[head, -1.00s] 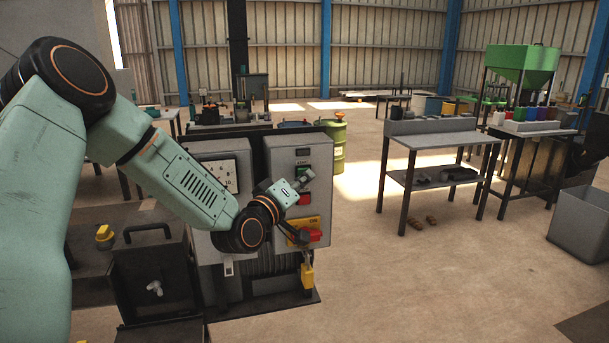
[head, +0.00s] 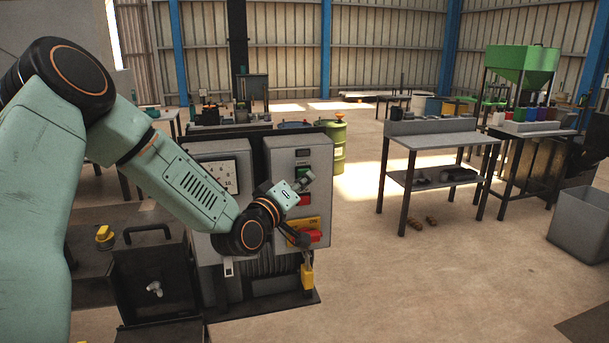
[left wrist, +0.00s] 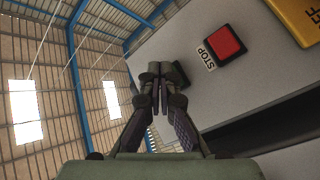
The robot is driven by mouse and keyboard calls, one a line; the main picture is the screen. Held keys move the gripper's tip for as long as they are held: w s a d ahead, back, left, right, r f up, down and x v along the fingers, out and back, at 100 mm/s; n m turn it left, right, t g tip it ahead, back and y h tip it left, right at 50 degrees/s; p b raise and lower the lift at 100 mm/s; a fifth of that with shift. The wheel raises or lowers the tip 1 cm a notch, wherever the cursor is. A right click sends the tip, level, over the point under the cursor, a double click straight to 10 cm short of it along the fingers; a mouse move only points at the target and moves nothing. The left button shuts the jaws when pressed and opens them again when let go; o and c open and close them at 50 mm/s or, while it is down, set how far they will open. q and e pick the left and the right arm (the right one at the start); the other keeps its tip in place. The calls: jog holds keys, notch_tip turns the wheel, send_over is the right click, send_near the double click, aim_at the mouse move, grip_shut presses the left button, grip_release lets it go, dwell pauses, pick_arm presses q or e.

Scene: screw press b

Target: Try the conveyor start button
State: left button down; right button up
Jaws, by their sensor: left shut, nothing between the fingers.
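The grey control box (head: 283,155) carries a green start button (head: 302,172) at the top, with a red stop button (head: 305,200) below it. My left gripper (head: 307,178) is shut and empty in front of the box, its fingertips overlapping the green button in the head view. In the left wrist view the shut fingers (left wrist: 155,72) point at the panel, just beside a dark button (left wrist: 180,75) they partly hide. The red stop button (left wrist: 225,42) with its STOP label lies to the right. I cannot tell whether the fingertips touch the button. My right gripper is out of view.
A yellow plate (head: 296,224) with a red switch sits lower on the box, and a yellow padlock (head: 307,277) hangs below. A dial gauge box (head: 222,178) stands to the left. Open floor lies to the right, before a grey workbench (head: 440,140).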

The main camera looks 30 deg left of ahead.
pick_arm(q)
jog(key=shift+s+d, duration=0.3)
jog(key=shift+d, duration=0.05)
jog(key=shift+d, duration=0.1)
jog(key=shift+s+d, duration=1.6)
jog(key=shift+d, duration=0.2)
